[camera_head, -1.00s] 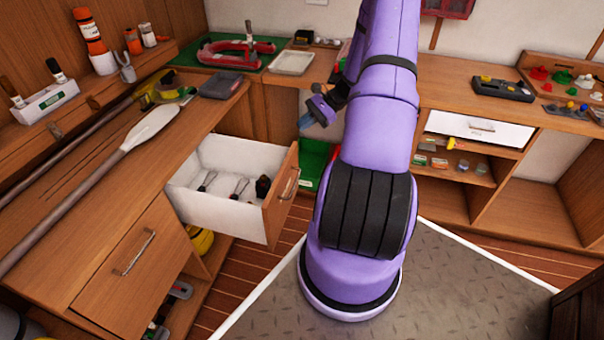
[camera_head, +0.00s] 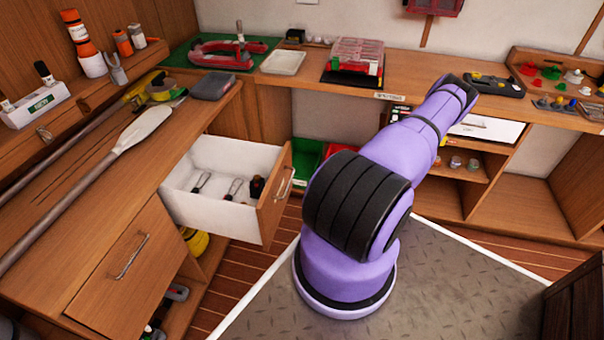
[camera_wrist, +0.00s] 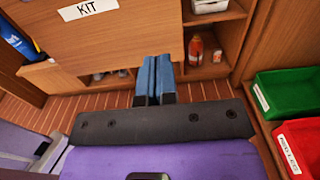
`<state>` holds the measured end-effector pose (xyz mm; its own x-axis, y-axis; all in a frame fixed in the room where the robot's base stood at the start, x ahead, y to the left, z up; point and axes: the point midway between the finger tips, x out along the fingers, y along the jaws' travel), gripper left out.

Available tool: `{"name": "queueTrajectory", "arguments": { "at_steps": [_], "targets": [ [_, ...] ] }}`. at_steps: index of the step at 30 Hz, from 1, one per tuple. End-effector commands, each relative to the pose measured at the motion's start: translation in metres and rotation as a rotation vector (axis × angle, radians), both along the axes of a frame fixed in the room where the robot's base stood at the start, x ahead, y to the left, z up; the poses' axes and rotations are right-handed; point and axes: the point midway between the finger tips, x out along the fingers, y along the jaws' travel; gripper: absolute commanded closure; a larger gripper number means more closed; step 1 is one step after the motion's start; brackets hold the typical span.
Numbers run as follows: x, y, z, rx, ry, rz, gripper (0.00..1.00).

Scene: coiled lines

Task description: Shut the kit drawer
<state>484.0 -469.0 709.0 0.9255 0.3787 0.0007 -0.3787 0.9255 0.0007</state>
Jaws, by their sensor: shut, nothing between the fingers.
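An open drawer (camera_head: 225,225) with white sides and a wooden front stands out from the left counter. Several small tools lie inside, and a metal handle (camera_head: 287,182) is on its front. In the wrist view a wooden front labelled KIT (camera_wrist: 120,40) fills the upper left; it appears to be this drawer's front. My gripper (camera_wrist: 154,62) is shut and empty, its blue fingers pointing towards the lower edge of that front. I cannot tell whether they touch it. In the head view my gripper is hidden behind my arm.
A green bin (camera_wrist: 285,92) and a red bin (camera_wrist: 304,145) stand at the right in the wrist view. A lower shelf holds bottles (camera_wrist: 196,50). A white-fronted drawer (camera_head: 488,130) is under the right counter. The metal floor plate (camera_head: 450,290) is clear around my base.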

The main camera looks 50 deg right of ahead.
Motion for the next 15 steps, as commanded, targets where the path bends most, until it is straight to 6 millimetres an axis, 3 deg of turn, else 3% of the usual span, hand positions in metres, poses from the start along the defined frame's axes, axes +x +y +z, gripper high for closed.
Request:
{"name": "queueTrajectory", "arguments": {
  "at_steps": [5,15],
  "targets": [
    [0.015,0.006,0.000,0.001,-0.001,0.000,1.00],
    [0.072,0.031,0.000,0.003,-0.001,0.002,1.00]
  ]
}}
